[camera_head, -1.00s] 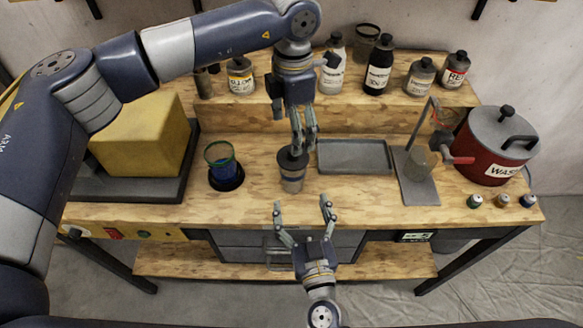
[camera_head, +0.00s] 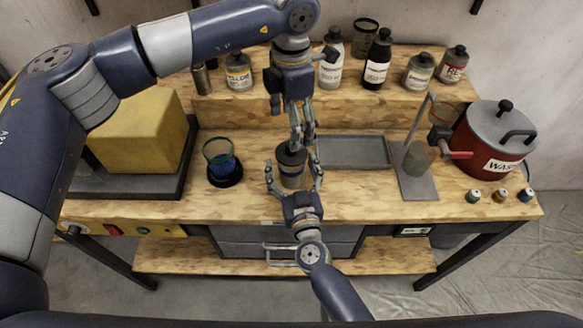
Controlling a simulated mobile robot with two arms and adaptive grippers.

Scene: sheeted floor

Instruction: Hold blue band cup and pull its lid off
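The blue band cup (camera_head: 291,179) stands upright near the middle of the wooden bench, with a dark lid (camera_head: 291,154) on top. My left gripper (camera_head: 301,146) points down from above, with its fingertips at the lid; whether they press on it is hard to see. My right gripper (camera_head: 293,187) reaches in from the front, its fingers open on both sides of the cup. A gap shows between the fingers and the cup, at least on the left side.
A green-rimmed glass with blue content (camera_head: 221,163) stands left of the cup. A grey tray (camera_head: 354,152) lies to the right, then a metal stand (camera_head: 417,180) and a red waste pot (camera_head: 490,145). Several bottles line the back shelf. A yellow block (camera_head: 138,132) sits at left.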

